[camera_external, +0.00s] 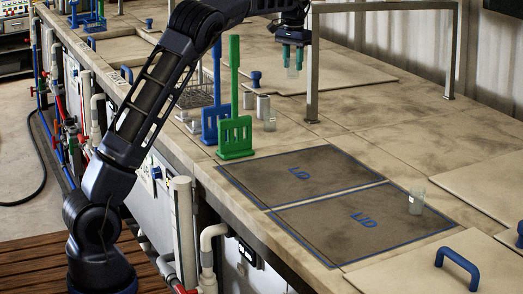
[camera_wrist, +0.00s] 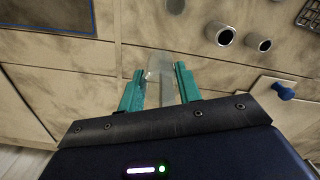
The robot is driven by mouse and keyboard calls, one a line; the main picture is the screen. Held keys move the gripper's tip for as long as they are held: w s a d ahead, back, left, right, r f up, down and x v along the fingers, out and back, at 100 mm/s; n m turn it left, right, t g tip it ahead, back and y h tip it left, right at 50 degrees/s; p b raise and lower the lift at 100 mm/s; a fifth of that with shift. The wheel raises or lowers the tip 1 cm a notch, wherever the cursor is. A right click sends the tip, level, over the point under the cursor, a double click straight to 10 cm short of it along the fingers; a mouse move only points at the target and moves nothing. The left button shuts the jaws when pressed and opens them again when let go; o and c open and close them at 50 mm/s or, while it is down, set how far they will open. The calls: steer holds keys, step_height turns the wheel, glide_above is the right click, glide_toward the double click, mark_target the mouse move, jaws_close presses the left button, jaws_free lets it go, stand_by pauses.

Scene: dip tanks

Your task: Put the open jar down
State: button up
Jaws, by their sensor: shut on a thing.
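A clear jar (camera_external: 293,73) hangs between the teal fingers of my gripper (camera_external: 292,55), which is shut on it, in the air above the back part of the bench. In the wrist view the jar (camera_wrist: 160,68) shows see-through between the two fingers (camera_wrist: 160,88). No lid shows on it, but its rim is hard to make out. The bench top (camera_external: 350,138) has bare surface below and in front of it.
Another clear jar (camera_external: 270,122) stands near two metal cups (camera_external: 262,106). A labelled jar (camera_external: 416,202) stands on the right LID panel (camera_external: 350,235). Tall green (camera_external: 235,138) and blue (camera_external: 213,122) racks stand left of the cups. A metal frame (camera_external: 313,65) rises at right.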

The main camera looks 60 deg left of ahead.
mark_target(293, 74)
step_height(293, 74, down, 17)
steer(key=shift+r, duration=0.15)
stand_by(0.5)
steer(key=o, duration=1)
step_height(293, 74, up, 11)
steer(key=shift+r, duration=0.5)
